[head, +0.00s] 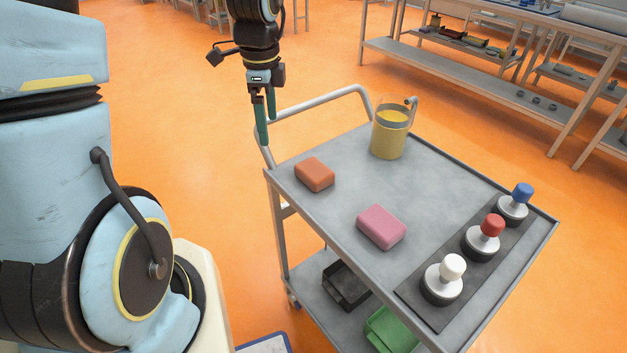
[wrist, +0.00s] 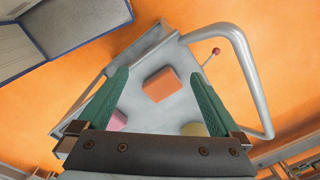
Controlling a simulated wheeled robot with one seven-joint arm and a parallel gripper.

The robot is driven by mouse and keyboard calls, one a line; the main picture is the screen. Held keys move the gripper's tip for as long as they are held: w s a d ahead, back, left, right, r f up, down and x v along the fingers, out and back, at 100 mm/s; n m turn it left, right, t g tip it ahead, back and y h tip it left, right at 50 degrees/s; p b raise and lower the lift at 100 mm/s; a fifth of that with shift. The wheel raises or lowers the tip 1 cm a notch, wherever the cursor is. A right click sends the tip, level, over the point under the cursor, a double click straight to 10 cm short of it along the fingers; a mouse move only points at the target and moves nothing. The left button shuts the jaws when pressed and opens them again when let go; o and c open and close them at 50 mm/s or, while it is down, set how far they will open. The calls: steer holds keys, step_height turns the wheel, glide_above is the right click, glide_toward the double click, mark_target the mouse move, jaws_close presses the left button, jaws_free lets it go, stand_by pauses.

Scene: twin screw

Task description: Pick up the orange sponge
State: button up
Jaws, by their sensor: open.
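The orange sponge (head: 315,174) lies flat on the top of the grey cart (head: 340,215), near its left corner. My gripper (head: 266,122) hangs above and to the left of the sponge in the head view, fingers pointing down. It is open and empty. In the wrist view the orange sponge (wrist: 162,85) shows between the two green fingers (wrist: 160,95), on the cart top beyond them and apart from them.
A pink sponge (head: 381,227) lies right of the orange one. A jug of yellow liquid (head: 390,130) stands behind. White (head: 443,280), red (head: 483,238) and blue-topped (head: 514,203) knobs line the right side. The cart's handle rail (head: 315,103) rises near my gripper.

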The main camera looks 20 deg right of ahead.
steer(key=d+f+m, duration=0.1)
steer(key=d+m, duration=0.2)
steer(key=s+d+f+m+b, duration=0.1)
steer(key=d+f+m, duration=0.1)
steer(key=d+m, duration=0.1)
steer(key=s+d+f+m, duration=0.1)
steer(key=d+m, duration=0.2)
steer(key=d, duration=0.1)
steer(key=shift+s+f+m, duration=0.1)
steer(key=shift+f+m, duration=0.15)
steer(key=shift+m, duration=0.05)
glide_above(314, 168)
steer(key=f, duration=0.4)
steer(key=shift+d+f, duration=0.3)
steer(key=shift+a+f+p, duration=0.15)
steer(key=shift+f+p, duration=0.35)
steer(key=shift+f, duration=0.95)
steer(key=shift+a+f+p, duration=0.1)
steer(key=shift+f+p, duration=0.4)
steer(key=shift+f, duration=0.9)
steer(key=shift+c, duration=0.2)
steer(key=c, duration=1.1)
step_height(314, 168, up, 10)
steer(key=shift+r+b, duration=0.1)
steer(key=shift+b, duration=0.8)
